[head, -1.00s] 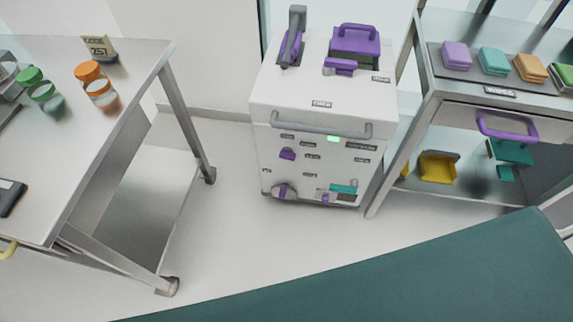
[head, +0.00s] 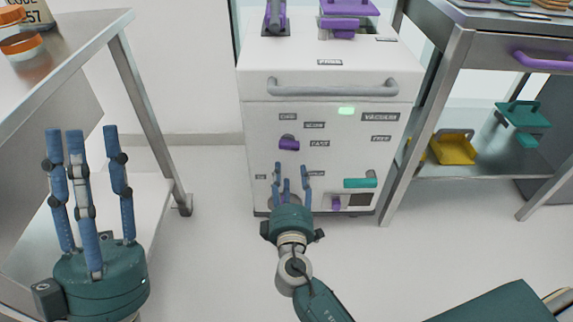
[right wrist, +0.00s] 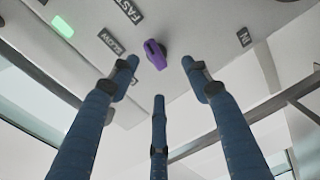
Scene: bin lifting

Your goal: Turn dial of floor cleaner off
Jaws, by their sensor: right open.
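The floor cleaner (head: 345,160) is a white box-shaped machine standing on the floor, with a grey handle bar, a lit green light (head: 346,111) and small labels. Its purple dial (head: 289,143) is on the front panel, upper left. The dial also shows in the right wrist view (right wrist: 156,54), ahead of the fingers, with labels FAST and SLOW beside it. My right gripper (head: 293,170) is open and empty, in front of the panel below the dial; it appears apart from it. My left gripper (head: 88,145) is at the left, fingers spread upward, empty and open.
A steel table (head: 75,55) with orange-lidded jars (head: 22,46) stands at the left. A steel cart (head: 480,80) with a purple handle and a yellow dustpan (head: 453,147) stands at the right.

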